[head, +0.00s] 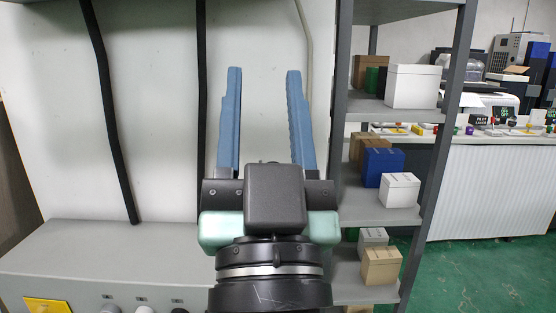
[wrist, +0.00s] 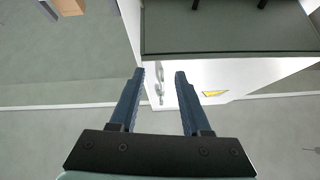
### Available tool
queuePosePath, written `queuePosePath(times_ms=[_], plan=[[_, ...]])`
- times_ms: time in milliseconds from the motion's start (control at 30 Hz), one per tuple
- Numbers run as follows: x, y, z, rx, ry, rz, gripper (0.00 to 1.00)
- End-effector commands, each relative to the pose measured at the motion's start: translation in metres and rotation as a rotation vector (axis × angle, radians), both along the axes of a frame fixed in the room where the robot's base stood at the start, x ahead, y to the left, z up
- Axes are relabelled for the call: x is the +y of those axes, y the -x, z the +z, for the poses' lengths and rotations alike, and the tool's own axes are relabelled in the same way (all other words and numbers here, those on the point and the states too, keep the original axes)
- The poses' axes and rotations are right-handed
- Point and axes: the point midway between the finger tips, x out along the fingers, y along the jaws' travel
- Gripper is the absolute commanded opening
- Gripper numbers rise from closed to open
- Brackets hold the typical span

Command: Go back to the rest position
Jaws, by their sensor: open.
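My gripper (head: 264,78) shows in the middle of the head view, its two blue fingers pointing up and standing well apart. Nothing is between the fingers. In the wrist view my gripper (wrist: 157,75) is also open and empty. There the fingers are over the white side of a cabinet-like machine, with grey floor around it. The fingers appear clear of every surface, though the exact distance cannot be told.
A grey shelf unit (head: 346,105) with several boxes stands close on the right. A grey ledge (head: 170,240) with a yellow label (head: 47,305) runs along the left. A counter (head: 490,190) with machines is farther right. Green floor (head: 480,270) is clear.

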Motion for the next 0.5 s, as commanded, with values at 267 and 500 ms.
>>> queuePosePath(times_ms=[267,500], plan=[[-0.011,0.048,0.098,-0.133,0.064,-0.122,0.47],[-0.011,0.048,0.154,-0.131,0.062,-0.118,0.47]])
